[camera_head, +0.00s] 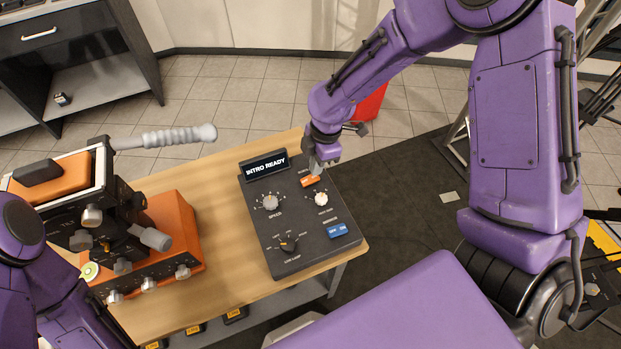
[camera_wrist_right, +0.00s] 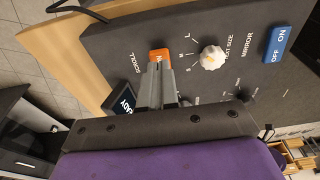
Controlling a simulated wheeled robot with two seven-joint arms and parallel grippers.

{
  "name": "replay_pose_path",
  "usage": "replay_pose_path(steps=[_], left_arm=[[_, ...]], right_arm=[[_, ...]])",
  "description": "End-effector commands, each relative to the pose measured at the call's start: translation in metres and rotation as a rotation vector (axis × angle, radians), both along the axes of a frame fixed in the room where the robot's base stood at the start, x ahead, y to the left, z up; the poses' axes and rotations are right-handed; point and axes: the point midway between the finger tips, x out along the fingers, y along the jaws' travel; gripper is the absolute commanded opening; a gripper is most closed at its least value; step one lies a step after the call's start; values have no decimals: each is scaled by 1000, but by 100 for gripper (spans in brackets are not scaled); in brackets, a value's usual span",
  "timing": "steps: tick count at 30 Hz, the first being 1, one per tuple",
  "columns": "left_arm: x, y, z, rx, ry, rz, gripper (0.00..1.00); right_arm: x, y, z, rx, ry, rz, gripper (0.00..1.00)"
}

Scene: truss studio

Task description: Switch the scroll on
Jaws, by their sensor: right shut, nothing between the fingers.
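The scroll switch is a small orange rocker (camera_head: 310,181) near the top right of a dark control panel (camera_head: 285,236). It also shows in the right wrist view (camera_wrist_right: 159,54), beside the SCROLL label, with its near part hidden by my fingers. My right gripper (camera_head: 319,164) is shut and empty, with its fingertips at the switch's edge. In the right wrist view the closed fingertips (camera_wrist_right: 160,71) overlap the switch; I cannot tell whether they press it. The panel's display (camera_head: 265,165) reads INTRO READY. My left gripper is out of view; only purple left arm links show.
An orange and black device (camera_head: 168,240) with a grey handle stands left on the wooden table (camera_head: 219,207).

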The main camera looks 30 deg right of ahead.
Motion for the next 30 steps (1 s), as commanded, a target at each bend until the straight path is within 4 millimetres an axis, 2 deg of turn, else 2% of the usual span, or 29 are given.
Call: replay_pose_path(steps=[30], left_arm=[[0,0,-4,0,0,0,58]], right_arm=[[0,0,-7,0,0,0,0]])
